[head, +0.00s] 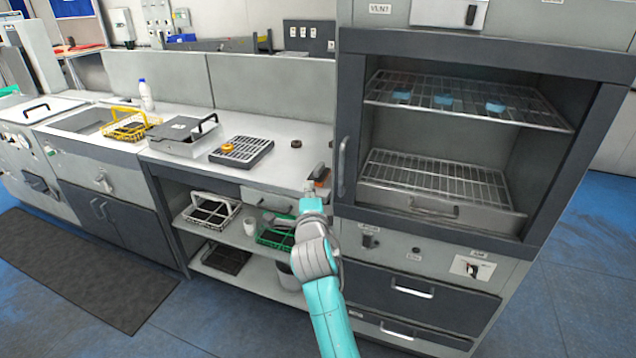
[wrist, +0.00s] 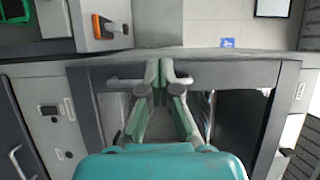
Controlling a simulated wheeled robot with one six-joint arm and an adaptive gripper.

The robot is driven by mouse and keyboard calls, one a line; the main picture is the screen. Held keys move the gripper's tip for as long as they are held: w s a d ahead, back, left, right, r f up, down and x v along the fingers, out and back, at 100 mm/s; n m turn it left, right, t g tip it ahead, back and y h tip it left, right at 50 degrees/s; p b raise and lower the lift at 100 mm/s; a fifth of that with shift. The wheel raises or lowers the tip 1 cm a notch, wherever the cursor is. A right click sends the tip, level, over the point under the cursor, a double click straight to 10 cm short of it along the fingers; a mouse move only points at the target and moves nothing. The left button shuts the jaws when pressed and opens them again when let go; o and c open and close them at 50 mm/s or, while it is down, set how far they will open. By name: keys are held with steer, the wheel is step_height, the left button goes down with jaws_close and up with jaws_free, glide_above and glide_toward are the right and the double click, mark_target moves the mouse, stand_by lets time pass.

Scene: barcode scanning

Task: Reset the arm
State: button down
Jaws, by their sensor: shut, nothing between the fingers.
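My teal and grey arm reaches up from the bottom of the head view to the front of the counter, left of the open cabinet. My gripper (wrist: 162,72) shows in the wrist view with its two green fingers closed together and nothing between them.
An orange and black device (head: 320,174) stands at the counter edge beside my arm. A slotted tray (head: 243,151) and a yellow basket (head: 131,121) are on the counter. The cabinet (head: 345,190) with wire shelves is close on the right. Blue floor (head: 215,325) is clear.

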steer(key=s+d+f+n+g, duration=0.1)
steer(key=s+d+f+n, duration=0.55)
steer(key=s+f, duration=0.7)
steer(key=s+d+f+n+g, duration=0.1)
steer(key=s+d+f+n, duration=0.2)
steer(key=s+d+f, duration=1)
steer(key=s+n, duration=0.4)
steer(key=s, duration=1.7)
steer(key=s+d+r+n+h, duration=0.1)
steer(key=s+r, duration=0.3)
steer(key=s, duration=0.4)
steer(key=s+d+r+n+g, duration=0.1)
steer(key=s+d+r+n, duration=0.1)
steer(key=s+r, duration=0.3)
steer(key=s+d, duration=0.1)
steer(key=s, duration=0.1)
steer(key=shift+s+h, duration=0.4)
